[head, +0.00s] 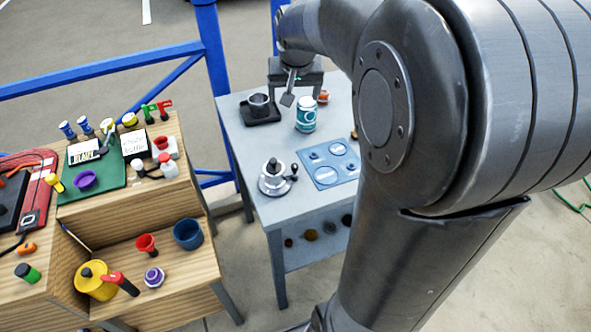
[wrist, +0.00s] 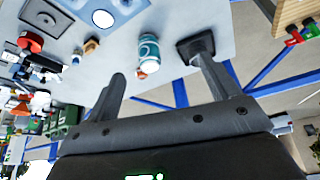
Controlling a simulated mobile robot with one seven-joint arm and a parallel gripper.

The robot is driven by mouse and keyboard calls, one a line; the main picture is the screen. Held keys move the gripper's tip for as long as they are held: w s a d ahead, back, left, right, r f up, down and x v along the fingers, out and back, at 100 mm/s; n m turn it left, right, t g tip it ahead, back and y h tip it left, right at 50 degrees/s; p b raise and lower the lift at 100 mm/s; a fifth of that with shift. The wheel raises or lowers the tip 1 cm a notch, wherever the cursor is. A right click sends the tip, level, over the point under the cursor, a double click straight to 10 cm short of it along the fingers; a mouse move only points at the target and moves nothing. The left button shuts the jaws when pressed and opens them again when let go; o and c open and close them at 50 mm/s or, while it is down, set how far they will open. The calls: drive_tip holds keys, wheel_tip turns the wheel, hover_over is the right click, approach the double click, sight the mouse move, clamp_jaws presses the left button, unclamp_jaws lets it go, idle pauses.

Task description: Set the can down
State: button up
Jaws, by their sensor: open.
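A teal and white can (head: 306,115) stands upright on the grey table (head: 240,130), right of a dark cup on a black base. My gripper (head: 293,88) is over the far part of this table, just behind and above the can in the head view. In the wrist view, the open fingers (wrist: 157,64) are spread wide, and the can (wrist: 149,50) shows in the gap beyond them. The can looks apart from both fingers, and nothing is held.
The black base with its cup (head: 260,108) is left of the can. A blue panel (head: 330,164) and a silver winch-like piece (head: 273,178) lie nearer. A small orange item (head: 323,97) is behind the can. Wooden steps (head: 150,210) with several items stand left.

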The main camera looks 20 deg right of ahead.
drive_tip(key=s+a+n, duration=0.1)
drive_tip(key=s+a, duration=0.2)
drive_tip(key=s, duration=0.5)
drive_tip(key=s+a+n+y, duration=0.1)
drive_tip(key=s+a, duration=0.2)
drive_tip(key=s, duration=0.5)
drive_tip(key=s+a+n+t, duration=0.1)
drive_tip(key=s+a, duration=0.2)
drive_tip(key=s, duration=0.5)
drive_tip(key=shift+a+n, duration=0.3)
drive_tip(key=shift+a, duration=0.1)
drive_tip(key=shift+s+r, duration=0.1)
